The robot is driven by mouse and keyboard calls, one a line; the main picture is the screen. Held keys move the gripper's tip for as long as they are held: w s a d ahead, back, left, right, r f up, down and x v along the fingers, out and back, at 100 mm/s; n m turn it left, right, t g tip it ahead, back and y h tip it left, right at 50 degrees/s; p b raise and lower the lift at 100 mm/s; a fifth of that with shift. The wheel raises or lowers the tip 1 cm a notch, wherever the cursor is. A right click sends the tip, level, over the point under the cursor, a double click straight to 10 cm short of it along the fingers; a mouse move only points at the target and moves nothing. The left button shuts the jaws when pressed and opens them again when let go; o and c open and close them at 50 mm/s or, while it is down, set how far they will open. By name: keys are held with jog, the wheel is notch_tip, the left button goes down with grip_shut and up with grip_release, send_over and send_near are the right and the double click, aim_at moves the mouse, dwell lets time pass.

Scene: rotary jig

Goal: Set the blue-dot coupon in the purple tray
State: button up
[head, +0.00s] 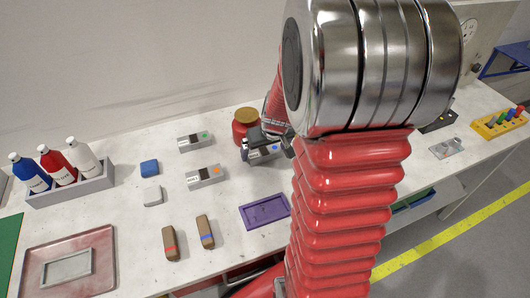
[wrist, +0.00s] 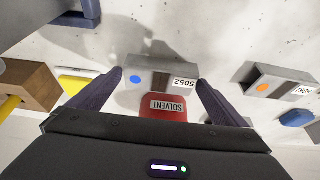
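The blue-dot coupon (wrist: 160,76) is a grey block with a blue dot, a dark band and a label reading 5052. In the head view it shows (head: 264,152) on the bench, partly covered by my gripper (head: 268,147). In the wrist view my gripper (wrist: 159,77) has its two dark fingers apart, one by each end of the coupon. I cannot tell whether the fingertips touch it.
A red solvent jar (head: 241,131) stands close behind the coupon and shows below it in the wrist view (wrist: 165,108). The orange-dot coupon (head: 205,176) and green-dot coupon (head: 195,142) lie to the left. Two brown blocks (head: 170,244) (head: 205,232) lie left of the tray.

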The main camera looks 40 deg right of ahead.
aim_at(265, 153)
jog(key=c, duration=1)
jog(key=shift+c, duration=0.2)
notch_tip(265, 153, up, 10)
dwell(0.5)
